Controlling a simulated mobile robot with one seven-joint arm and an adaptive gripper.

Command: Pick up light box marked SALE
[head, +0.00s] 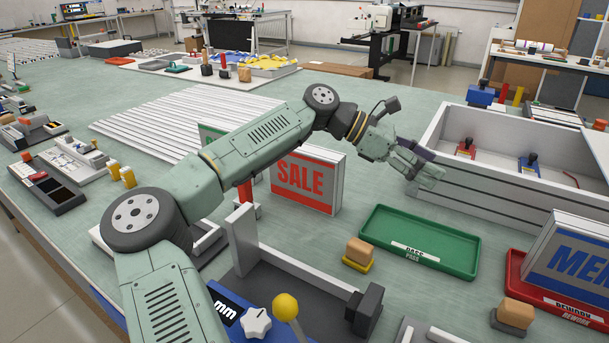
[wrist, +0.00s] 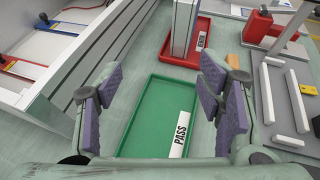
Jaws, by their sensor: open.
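The light box marked SALE (head: 305,180) stands upright on the green bench top in the head view, with red letters on a light face and a red band below. My forearm passes in front of its upper left area. My gripper (head: 418,166) is open and empty, to the right of the SALE box and apart from it, near the white bin's wall. In the wrist view my gripper (wrist: 158,98) has its purple-padded fingers spread above the green PASS tray (wrist: 148,105). The SALE box does not show in the wrist view.
The empty green PASS tray (head: 420,242) lies right of the SALE box. A blue-lettered light box (head: 570,262) stands on the red REWORK tray (head: 513,262). A white bin (head: 500,190) stands behind. A fixture with a yellow-knobbed lever (head: 286,307) is in front.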

